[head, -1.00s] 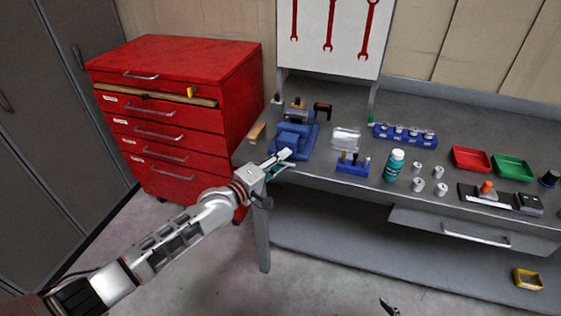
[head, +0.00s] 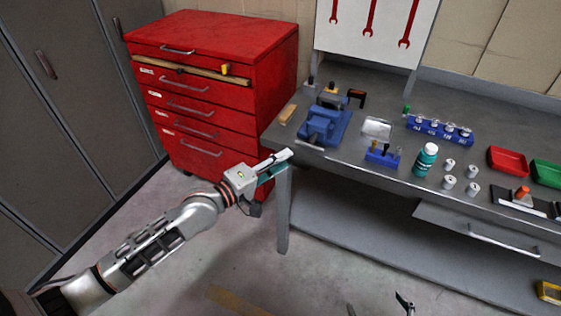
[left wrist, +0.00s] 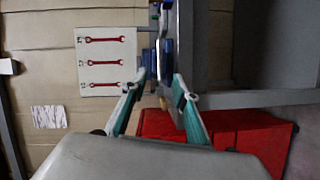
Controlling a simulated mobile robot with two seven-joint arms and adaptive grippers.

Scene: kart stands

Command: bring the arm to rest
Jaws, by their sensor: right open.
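My left arm reaches in from the left in the head view. My left gripper (head: 276,162) is in front of the bench's left front corner, apart from the blue vise (head: 326,124). In the left wrist view its two fingers (left wrist: 158,84) are spread with nothing between them. The vise shows partly beyond the fingertips in that view. Only the dark fingertips of my right gripper (head: 380,307) show at the bottom edge of the head view. It is open, low in front of the bench; the rest of it is out of view.
The grey workbench (head: 350,171) holds a blue socket rack (head: 440,130), a teal bottle (head: 426,159), several metal cylinders and a red tray (head: 507,161). A red drawer cabinet (head: 215,105) stands at the left. The floor before the bench is mostly clear.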

